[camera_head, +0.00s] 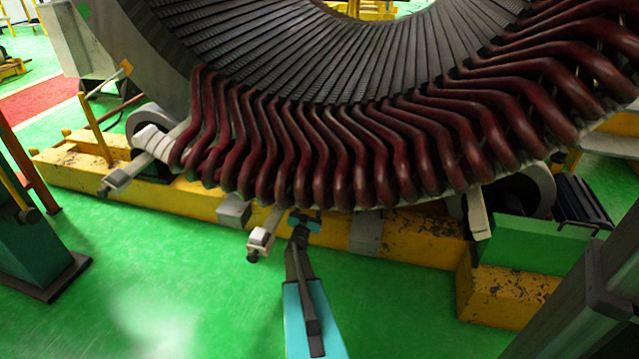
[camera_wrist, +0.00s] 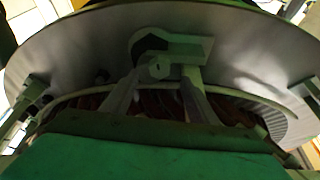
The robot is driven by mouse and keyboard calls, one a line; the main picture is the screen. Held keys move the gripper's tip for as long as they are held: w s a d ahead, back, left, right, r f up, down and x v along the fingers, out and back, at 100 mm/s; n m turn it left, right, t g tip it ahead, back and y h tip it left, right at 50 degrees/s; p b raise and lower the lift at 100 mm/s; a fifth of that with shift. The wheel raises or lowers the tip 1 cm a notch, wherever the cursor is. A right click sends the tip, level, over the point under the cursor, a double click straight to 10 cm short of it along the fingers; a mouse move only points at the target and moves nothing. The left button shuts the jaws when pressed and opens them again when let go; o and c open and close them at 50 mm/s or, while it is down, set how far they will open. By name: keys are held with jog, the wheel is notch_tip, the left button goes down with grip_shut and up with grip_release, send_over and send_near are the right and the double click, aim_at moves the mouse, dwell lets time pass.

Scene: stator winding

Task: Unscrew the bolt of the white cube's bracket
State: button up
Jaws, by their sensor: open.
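The white cube (camera_head: 262,237) sits on a bracket arm just below the lower edge of the stator's dark red coils (camera_head: 310,165) in the head view. A small dark bolt end (camera_head: 252,256) shows under the cube. My gripper (camera_head: 300,222) is just right of the cube, close below the coils, and looks apart from it. In the wrist view my gripper (camera_wrist: 160,82) has its two fingers apart. A grey block with a round hole or head (camera_wrist: 159,66) shows between and beyond the fingertips. I cannot tell whether they touch it.
A yellow beam (camera_head: 200,198) runs under the stator behind my gripper. Another bracket with a pale block (camera_head: 117,180) is at the left. A green block (camera_head: 530,243) stands at the right.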

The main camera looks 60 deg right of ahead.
jog(key=b+x, duration=0.1)
jog(key=x, duration=0.6)
jog(key=shift+d+r, duration=0.2)
jog(key=shift+d, duration=0.15)
jog(key=shift+c, duration=0.4)
jog(key=c, duration=1)
jog(key=shift+n+t, duration=0.4)
jog(key=shift+n, duration=0.1)
jog(key=shift+s+d+r+n+t+y+b, duration=0.15)
jog(key=shift+n+t+y, duration=0.85)
jog(key=shift+n, duration=2.35)
jog(key=shift+s+r+n+t+y+b, duration=0.15)
jog(key=shift+n+t+y, duration=0.85)
jog(key=shift+n, duration=2.3)
jog(key=shift+s+d+r+n+t+y+b, duration=0.2)
jog(key=shift+n+t+y, duration=0.8)
jog(key=shift+n, duration=2.35)
jog(key=shift+a+f+g+y, duration=0.1)
jog(key=shift+a+g+y, duration=0.05)
jog(key=shift+g+y, duration=0.15)
